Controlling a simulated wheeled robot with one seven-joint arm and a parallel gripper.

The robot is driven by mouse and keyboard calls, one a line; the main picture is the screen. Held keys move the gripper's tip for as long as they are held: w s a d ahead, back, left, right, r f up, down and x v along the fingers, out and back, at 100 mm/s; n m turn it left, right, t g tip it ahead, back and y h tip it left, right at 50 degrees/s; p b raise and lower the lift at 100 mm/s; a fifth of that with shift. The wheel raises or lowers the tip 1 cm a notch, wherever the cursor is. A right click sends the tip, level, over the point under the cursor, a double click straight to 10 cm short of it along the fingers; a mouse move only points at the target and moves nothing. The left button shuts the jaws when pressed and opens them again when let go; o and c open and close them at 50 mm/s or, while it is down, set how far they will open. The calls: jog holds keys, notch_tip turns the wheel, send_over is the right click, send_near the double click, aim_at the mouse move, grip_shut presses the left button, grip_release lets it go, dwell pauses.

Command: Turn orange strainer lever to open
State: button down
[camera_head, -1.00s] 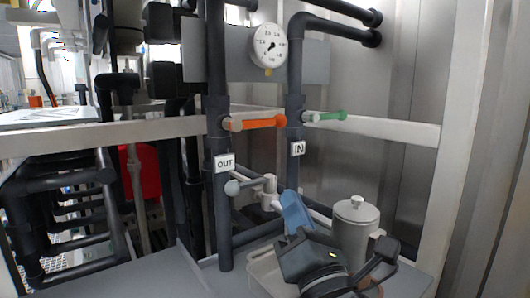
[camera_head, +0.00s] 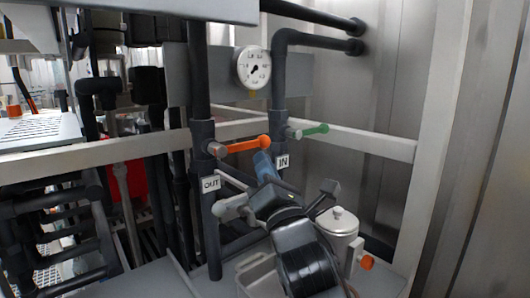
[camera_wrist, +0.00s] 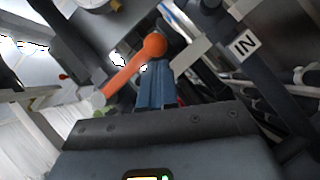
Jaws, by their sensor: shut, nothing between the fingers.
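The orange lever (camera_head: 246,145) sits on the dark vertical pipe labelled OUT and points right, roughly level. Its round orange knob shows close up in the wrist view (camera_wrist: 154,46), with the lever arm running down to the left. My gripper (camera_head: 262,158) is shut, its blue fingers just below the knob end of the lever. In the wrist view the blue fingers (camera_wrist: 156,78) sit right under the knob. I cannot tell whether they touch it. Nothing is between the fingers.
A green lever (camera_head: 315,130) sits on the IN pipe (camera_head: 278,95) to the right. A pressure gauge (camera_head: 253,67) is above. A white horizontal beam (camera_head: 365,143) runs behind the pipes. A lidded grey canister (camera_head: 338,222) and a tray (camera_head: 250,278) stand below, close to my arm.

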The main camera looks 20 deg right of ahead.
jog(key=shift+w+d+r+p, duration=0.1)
jog(key=shift+d+r+p, duration=0.1)
jog(key=shift+r+p, duration=0.15)
dwell(0.3)
jog(key=shift+r+n+y+p, duration=0.1)
jog(key=shift+n+y+p, duration=0.3)
jog(key=shift+p, duration=0.1)
